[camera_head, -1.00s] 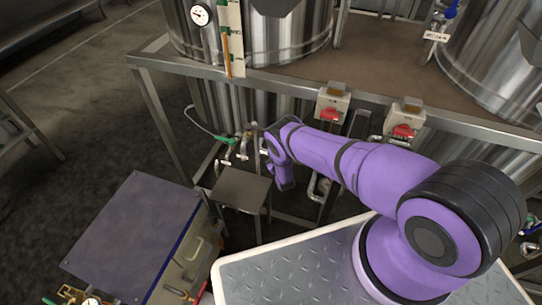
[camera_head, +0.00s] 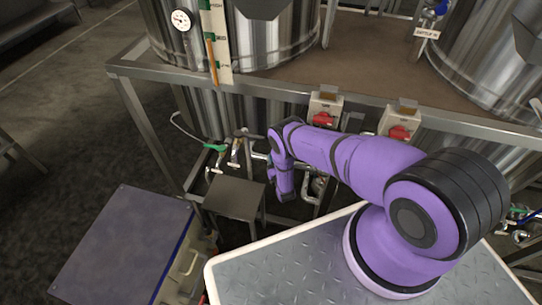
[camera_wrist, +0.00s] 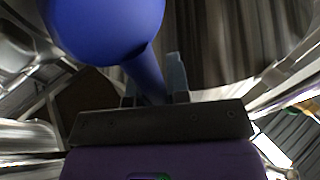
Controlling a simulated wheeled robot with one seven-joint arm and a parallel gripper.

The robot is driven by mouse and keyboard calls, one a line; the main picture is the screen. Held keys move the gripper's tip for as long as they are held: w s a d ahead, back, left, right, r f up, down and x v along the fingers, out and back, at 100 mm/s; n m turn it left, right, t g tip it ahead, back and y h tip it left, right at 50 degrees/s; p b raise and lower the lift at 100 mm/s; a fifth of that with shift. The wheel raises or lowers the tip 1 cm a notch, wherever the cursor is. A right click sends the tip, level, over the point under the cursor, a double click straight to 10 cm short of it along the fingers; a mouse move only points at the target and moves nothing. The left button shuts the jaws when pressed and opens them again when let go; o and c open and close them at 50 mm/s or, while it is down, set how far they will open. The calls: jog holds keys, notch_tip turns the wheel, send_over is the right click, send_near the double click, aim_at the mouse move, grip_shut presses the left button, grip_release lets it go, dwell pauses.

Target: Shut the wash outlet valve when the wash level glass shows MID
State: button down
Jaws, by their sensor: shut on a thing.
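In the wrist view my gripper (camera_wrist: 154,88) is shut on the stem of a blue, round-ended handle (camera_wrist: 105,25). The handle's large end fills the upper left of that view; the valve body is hidden. In the head view my gripper is hidden behind my purple wrist, low beside the pipework under the platform. The level glass (camera_head: 221,60) is a pale strip with green marks on the left tank (camera_head: 275,40). Its orange column (camera_head: 212,62) tops out close to the middle green mark.
A green-handled fitting (camera_head: 215,147) and hose are left of my wrist. A small metal stand (camera_head: 235,197) stands below them. A grey-topped cabinet (camera_head: 120,245) is at lower left. Two boxes with red switches (camera_head: 323,119) (camera_head: 398,133) hang on the platform edge. Open floor lies at left.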

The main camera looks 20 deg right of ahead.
jog(key=shift+s+f, duration=0.1)
jog(key=c, duration=1.1)
grip_release()
